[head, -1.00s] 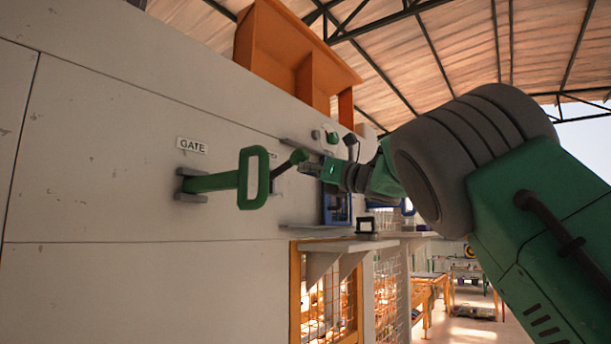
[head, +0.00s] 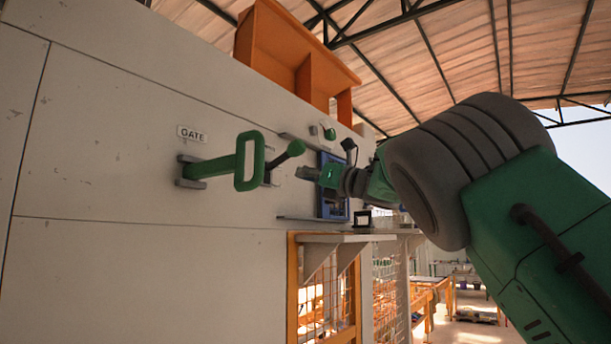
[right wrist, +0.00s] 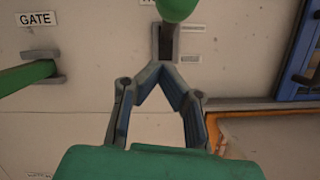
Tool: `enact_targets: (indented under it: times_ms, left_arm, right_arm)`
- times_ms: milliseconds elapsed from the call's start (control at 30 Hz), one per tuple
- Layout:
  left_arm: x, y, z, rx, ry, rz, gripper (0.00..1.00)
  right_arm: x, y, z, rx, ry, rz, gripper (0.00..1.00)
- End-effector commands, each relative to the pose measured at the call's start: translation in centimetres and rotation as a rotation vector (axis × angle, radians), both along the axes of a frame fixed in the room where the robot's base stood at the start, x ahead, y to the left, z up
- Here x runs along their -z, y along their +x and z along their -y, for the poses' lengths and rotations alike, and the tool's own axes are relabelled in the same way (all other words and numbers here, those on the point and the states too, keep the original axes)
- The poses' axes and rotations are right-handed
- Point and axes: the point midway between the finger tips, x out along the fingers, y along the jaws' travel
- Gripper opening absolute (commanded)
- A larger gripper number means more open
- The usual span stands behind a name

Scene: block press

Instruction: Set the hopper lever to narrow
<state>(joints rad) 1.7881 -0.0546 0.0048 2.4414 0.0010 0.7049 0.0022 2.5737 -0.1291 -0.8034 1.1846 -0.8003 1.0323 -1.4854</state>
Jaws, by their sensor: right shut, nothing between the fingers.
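The hopper lever, a dark rod with a green knob (head: 296,148), sticks out of the pale panel just right of the big green gate handle (head: 249,160). In the right wrist view its knob (right wrist: 178,8) is at the top edge, cut off, above a dark slot plate (right wrist: 165,42). My right gripper (head: 302,173) is shut and empty, just below and right of the knob in the head view. In the right wrist view its fingertips (right wrist: 160,68) meet just below the slot plate. The label above the slot is mostly cut off. My left gripper is out of view.
The GATE label (head: 191,133) is above the gate handle's mount. A blue-framed window (head: 333,190) lies right of the lever, with a small shelf (head: 345,237) below it. An orange hopper (head: 290,55) stands on top. The panel left of the handle is bare.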

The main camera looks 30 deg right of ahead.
Motion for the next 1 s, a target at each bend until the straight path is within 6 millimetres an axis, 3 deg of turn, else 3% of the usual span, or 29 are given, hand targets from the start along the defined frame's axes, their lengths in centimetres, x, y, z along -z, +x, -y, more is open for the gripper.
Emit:
enact_targets:
  times_ms: [33, 100, 400, 1000]
  left_arm:
    - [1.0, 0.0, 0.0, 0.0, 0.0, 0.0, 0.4]
    - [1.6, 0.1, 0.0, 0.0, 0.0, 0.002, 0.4]
    - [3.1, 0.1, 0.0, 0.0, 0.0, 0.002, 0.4]
    - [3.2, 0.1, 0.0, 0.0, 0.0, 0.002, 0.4]
  right_arm:
    - [-0.1, -1.8, 0.9, 0.007, 0.002, 0.009, 0.0]
    - [0.0, -3.3, 1.5, 0.008, 0.002, 0.005, 0.0]
    - [0.1, -7.8, 3.0, 0.006, 0.0, 0.001, 0.0]
    - [0.2, -8.6, 3.5, 0.004, 0.001, 0.0, 0.0]
